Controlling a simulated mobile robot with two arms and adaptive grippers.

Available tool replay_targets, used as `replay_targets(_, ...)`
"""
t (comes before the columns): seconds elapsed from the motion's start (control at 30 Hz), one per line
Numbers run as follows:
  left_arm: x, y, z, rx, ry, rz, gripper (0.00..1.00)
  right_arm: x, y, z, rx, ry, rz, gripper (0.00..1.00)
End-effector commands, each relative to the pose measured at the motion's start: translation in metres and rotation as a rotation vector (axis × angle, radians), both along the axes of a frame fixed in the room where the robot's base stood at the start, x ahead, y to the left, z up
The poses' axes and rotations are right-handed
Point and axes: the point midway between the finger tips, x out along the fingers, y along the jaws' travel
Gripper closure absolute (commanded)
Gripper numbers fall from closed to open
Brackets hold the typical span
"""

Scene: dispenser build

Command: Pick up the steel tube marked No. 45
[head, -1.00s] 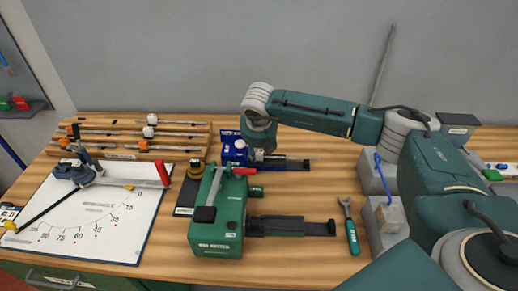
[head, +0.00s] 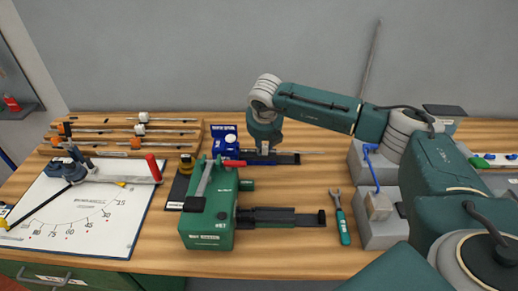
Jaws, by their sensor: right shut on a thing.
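My right gripper (head: 264,152) is at the far middle of the bench, pointing down over the black rail of the blue device (head: 230,142). It is shut on a thin piece, which I take to be a steel tube; the piece is mostly hidden by the fingers and rail. No mark No. 45 can be read. Several thin tubes lie in the wooden rack (head: 116,153) at the back left, some with white or orange pieces on them. My left gripper is not in view.
A green machine (head: 207,232) with a lever and black slide stands in front of my right gripper. An angle board (head: 85,215) lies at the left. A wrench (head: 341,221) and grey blocks (head: 380,236) are at the right. The front middle wood is clear.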

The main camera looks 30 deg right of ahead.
Motion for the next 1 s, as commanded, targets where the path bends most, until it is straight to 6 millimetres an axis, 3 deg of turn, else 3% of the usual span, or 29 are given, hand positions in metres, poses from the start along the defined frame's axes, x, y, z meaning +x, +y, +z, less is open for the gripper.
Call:
replay_targets(0.37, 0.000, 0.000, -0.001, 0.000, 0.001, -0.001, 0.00, 0.001, -0.003, 0.001, 0.000, -0.003, -0.001, 1.00)
replay_targets(0.4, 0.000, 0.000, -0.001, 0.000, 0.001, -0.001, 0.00, 0.001, -0.003, 0.001, 0.000, -0.003, -0.001, 0.67)
replay_targets(0.5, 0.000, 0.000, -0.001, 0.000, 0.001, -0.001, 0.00, 0.001, -0.003, 0.001, 0.001, -0.003, 0.001, 0.53)
replay_targets(0.8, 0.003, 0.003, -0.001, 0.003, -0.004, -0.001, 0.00, 0.000, -0.002, 0.002, 0.001, -0.001, 0.002, 0.53)
replay_targets(1.0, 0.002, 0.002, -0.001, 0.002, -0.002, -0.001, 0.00, -0.008, 0.003, 0.026, 0.002, -0.004, 0.004, 0.53)
